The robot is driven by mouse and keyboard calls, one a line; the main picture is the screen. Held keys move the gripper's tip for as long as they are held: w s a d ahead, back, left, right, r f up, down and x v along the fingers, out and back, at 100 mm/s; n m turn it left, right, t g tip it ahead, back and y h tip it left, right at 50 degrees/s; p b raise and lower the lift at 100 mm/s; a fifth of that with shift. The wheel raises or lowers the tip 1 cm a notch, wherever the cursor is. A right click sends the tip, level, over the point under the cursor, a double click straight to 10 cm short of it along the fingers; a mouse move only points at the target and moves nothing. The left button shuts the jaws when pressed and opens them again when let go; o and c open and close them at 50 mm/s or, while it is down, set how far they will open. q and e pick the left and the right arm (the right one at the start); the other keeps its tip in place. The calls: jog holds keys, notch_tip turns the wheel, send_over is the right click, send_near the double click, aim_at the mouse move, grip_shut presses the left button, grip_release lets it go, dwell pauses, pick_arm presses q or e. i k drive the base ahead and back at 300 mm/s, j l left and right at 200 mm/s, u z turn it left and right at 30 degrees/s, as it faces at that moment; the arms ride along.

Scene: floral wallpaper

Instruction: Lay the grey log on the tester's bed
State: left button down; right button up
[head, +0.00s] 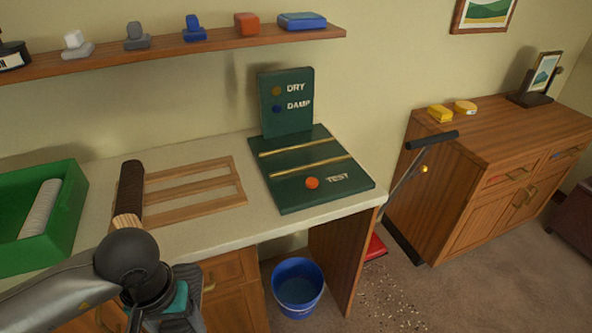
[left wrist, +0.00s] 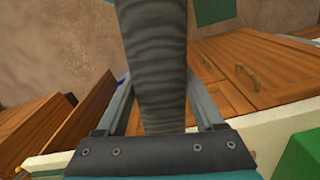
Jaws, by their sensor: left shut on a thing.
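The grey log (left wrist: 155,70) runs up the middle of the left wrist view, its bark ribbed. My left gripper (left wrist: 165,115) is shut on it, one finger on either side. In the head view my left gripper (head: 178,305) is low, in front of the counter, left of the tester and apart from it. A grey ribbed patch shows beside it; most of the log is hidden there. The tester (head: 316,195) is dark green, with two brass strips across its empty flat bed and an orange TEST button. Its upright panel reads DRY and DAMP. My right gripper is out of view.
A wooden rack (head: 195,208) lies on the counter, with a dark brown log (head: 131,185) at its left end. A green crate (head: 70,205) at left holds a pale log (head: 40,208). A blue bucket (head: 298,288) stands on the floor. A shelf (head: 160,52) runs above.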

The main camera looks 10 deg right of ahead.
aim_at(305, 158)
jog(key=i+l+u, duration=0.1)
jog(key=l+u, duration=0.95)
jog(key=l, duration=0.75)
jog(key=k+l+u, duration=0.15)
jog(key=l, duration=0.8)
